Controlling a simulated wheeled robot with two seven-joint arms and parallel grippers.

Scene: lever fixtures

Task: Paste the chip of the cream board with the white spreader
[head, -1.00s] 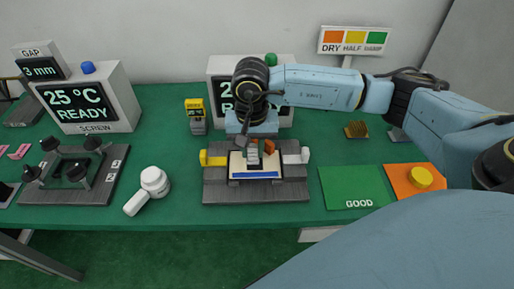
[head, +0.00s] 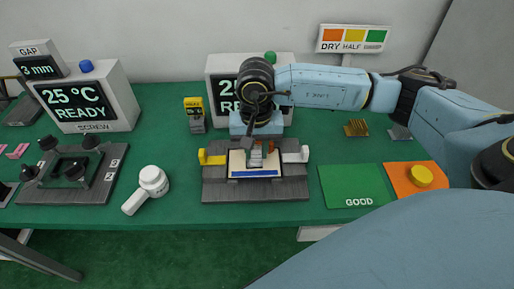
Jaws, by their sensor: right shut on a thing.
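The cream board (head: 238,172), with a blue stripe along its near edge, lies in a dark grey fixture (head: 285,190) at the middle of the table. The fixture has a yellow lever (head: 211,159) on the left and a white lever (head: 297,155) on the right. My right gripper (head: 254,157) reaches down over the board's far half, shut on a small pale tool that it mostly hides. I cannot tell whether the tool touches the board. The chip is not clearly visible; an orange-red bit shows beside the fingers. My left gripper is not in view.
A white handled tool (head: 148,189) lies left of the fixture. A second dark fixture (head: 75,180) and a SCREW station (head: 90,100) stand further left. A green GOOD pad (head: 352,187) and an orange pad with a yellow button (head: 421,176) lie right. A small yellow-topped gauge (head: 195,114) stands behind.

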